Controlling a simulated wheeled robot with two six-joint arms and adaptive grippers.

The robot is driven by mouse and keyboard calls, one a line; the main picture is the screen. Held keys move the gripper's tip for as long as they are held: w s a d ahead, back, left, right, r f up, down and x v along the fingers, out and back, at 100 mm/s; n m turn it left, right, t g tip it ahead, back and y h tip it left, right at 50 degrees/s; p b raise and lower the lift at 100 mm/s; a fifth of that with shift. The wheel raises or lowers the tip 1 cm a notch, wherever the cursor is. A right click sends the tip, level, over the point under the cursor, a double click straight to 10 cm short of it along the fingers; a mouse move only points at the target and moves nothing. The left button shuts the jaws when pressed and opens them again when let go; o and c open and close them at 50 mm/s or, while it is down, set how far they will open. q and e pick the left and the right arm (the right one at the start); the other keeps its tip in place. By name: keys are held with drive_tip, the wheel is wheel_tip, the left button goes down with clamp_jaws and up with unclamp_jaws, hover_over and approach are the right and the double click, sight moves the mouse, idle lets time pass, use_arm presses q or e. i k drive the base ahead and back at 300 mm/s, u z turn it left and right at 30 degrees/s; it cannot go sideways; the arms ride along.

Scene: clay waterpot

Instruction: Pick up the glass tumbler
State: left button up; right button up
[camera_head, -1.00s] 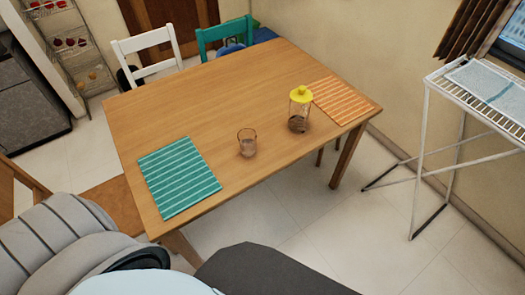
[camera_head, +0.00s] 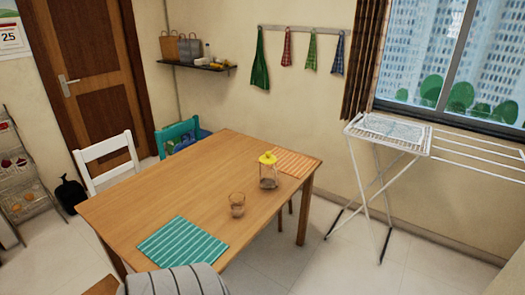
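The glass tumbler (camera_head: 237,204) stands upright on the wooden table (camera_head: 190,184), near its front edge and right of a teal striped mat. It is clear, with a brownish tint. A glass jar with a yellow lid (camera_head: 268,171) stands behind it to the right, apart from it. Neither of my grippers shows in the head view.
The teal striped mat (camera_head: 182,244) and an orange striped mat (camera_head: 297,163) lie on the table. A white chair (camera_head: 104,150) and a teal chair (camera_head: 177,135) stand behind it. A drying rack (camera_head: 375,160) stands at right. Floor between rack and table is clear.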

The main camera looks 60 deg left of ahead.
sight(237, 209)
drive_tip(key=u, duration=0.05)
drive_tip(key=i, duration=1.1)
drive_tip(key=u, duration=0.55)
drive_tip(key=i, duration=0.9)
drive_tip(key=u, duration=0.8)
